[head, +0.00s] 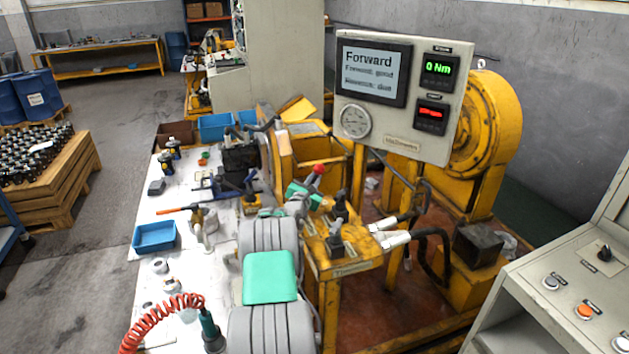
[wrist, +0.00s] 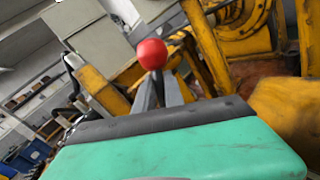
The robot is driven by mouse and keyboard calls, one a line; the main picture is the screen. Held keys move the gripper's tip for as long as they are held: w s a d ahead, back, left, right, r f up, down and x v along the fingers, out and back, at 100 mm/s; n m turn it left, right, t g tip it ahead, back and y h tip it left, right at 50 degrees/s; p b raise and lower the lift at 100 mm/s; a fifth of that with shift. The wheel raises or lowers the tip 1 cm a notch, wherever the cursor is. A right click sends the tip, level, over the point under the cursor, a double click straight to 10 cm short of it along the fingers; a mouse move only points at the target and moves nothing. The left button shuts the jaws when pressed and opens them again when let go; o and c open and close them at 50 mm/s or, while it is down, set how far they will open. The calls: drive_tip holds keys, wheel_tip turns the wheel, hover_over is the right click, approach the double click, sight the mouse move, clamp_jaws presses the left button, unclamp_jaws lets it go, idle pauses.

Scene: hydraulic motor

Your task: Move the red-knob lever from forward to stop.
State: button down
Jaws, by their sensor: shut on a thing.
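The red-knob lever shows its round red knob (wrist: 152,54) in the wrist view, just beyond my fingertips. The same red knob (head: 319,169) shows in the head view at the yellow motor stand. My gripper (wrist: 158,84) is shut on the lever, its grey fingers close together right below the knob. In the head view my gripper (head: 312,181) reaches the lever from the near left. The lever's shaft is mostly hidden by my fingers and wrist. The display panel (head: 373,72) reads "Forward" in large letters, with smaller lines below, and a green 0 Nm readout.
Two dark-handled levers (head: 335,240) stand on the yellow stand (head: 350,265) just right of my arm. A white workbench (head: 160,225) with tools and a blue tray (head: 154,237) lies left. A control console (head: 540,290) is at the right.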

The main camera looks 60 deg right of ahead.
idle(0.3)
drive_tip(key=shift+w+a+f+n+b, duration=0.2)
drive_tip(key=shift+w+a+n+b, duration=0.15)
drive_tip(key=shift+b, duration=0.65)
drive_tip(key=shift+w+a+r+n+h+b, duration=0.3)
drive_tip(key=shift+w+a+n+h+b, duration=0.25)
drive_tip(key=shift+b, duration=0.4)
drive_tip(key=shift+r, duration=0.25)
drive_tip(key=shift+a+r, duration=0.1)
drive_tip(key=c, duration=1.4)
unclamp_jaws()
drive_tip(key=shift+c, duration=0.2)
